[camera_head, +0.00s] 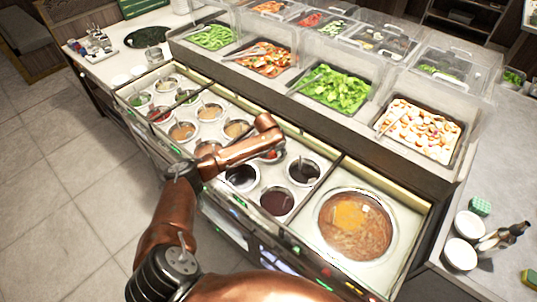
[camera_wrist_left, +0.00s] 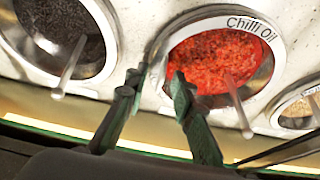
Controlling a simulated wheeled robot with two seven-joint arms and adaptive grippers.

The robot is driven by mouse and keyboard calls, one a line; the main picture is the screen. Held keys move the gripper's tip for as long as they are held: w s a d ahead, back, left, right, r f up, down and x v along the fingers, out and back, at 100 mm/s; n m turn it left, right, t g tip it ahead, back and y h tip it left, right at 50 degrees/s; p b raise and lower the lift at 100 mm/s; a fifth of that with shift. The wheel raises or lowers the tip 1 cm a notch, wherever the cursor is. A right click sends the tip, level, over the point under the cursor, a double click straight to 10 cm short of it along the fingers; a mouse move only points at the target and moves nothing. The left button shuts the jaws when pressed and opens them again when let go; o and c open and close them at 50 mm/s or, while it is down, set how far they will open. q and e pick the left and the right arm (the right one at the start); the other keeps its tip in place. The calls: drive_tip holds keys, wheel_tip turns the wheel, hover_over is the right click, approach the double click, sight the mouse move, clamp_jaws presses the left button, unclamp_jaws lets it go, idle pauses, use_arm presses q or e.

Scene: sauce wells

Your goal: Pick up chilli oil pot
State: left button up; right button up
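The chilli oil pot (camera_wrist_left: 222,62) is a round steel-rimmed pot of red chilli with a "Chilli Oil" label on its rim, seen in the left wrist view. A pale utensil handle leans out of it. My left gripper (camera_wrist_left: 152,88) has its two dark green fingers apart at the pot's near left rim. One finger is outside the rim and the other overlaps the red contents; I cannot tell whether either touches. In the head view, a red patch of the pot (camera_head: 273,155) shows beside my left arm, which hides the rest and the fingers. My right gripper is out of view.
A pot of dark sauce (camera_wrist_left: 65,35) stands left of the chilli oil and a pot of pale seeds (camera_wrist_left: 302,110) right. In the head view, a large round soup pot (camera_head: 354,226) sits at the counter's right end. Covered food trays (camera_head: 337,88) line the raised back shelf.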

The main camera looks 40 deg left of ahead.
use_arm(q)
drive_tip(key=shift+c, duration=0.4)
clamp_jaws()
drive_tip(key=shift+w+r, duration=0.1)
